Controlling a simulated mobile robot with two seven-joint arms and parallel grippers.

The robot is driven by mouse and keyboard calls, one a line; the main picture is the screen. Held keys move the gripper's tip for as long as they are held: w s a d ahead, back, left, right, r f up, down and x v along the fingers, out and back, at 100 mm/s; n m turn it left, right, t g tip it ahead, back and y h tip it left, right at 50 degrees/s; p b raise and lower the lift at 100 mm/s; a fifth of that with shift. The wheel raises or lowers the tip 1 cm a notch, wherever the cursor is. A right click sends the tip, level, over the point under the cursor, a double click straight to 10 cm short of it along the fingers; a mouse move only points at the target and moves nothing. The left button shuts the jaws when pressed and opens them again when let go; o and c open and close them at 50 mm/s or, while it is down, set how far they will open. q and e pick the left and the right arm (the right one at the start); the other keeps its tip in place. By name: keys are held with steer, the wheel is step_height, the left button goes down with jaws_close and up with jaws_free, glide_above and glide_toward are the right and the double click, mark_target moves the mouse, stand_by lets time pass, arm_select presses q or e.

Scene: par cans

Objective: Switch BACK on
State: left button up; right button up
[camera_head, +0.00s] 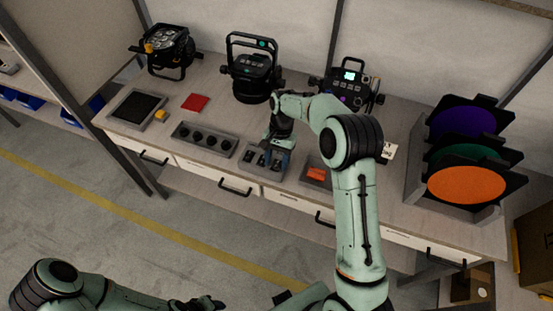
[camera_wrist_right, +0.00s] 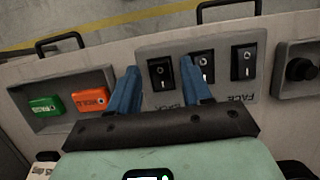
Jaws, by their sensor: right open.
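The grey switch panel (camera_wrist_right: 222,85) carries three black rocker switches in the right wrist view; it also shows in the head view (camera_head: 249,168). The leftmost switch (camera_wrist_right: 162,73) sits by a label that reads BACK, partly hidden by my gripper. The middle switch (camera_wrist_right: 207,65) is partly behind a finger. The rightmost switch (camera_wrist_right: 243,62) is by the label FACE. My right gripper (camera_wrist_right: 160,68) is open and empty over the panel, its blue fingers either side of the BACK switch. Whether it touches the panel I cannot tell. My left gripper (camera_head: 197,303) is low in the head view, its jaws unclear.
Stage lamps (camera_head: 252,75) stand behind, and a rack of coloured discs (camera_head: 466,185) stands at the right.

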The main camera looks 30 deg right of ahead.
arm_select(q)
steer(key=w+r+p, duration=0.2)
steer(key=w+r, duration=0.1)
steer(key=shift+w+r, duration=0.1)
steer(key=shift+w, duration=0.05)
arm_select(e)
steer(key=v, duration=1.3)
steer(key=shift+r, duration=0.2)
steer(key=shift+f, duration=0.1)
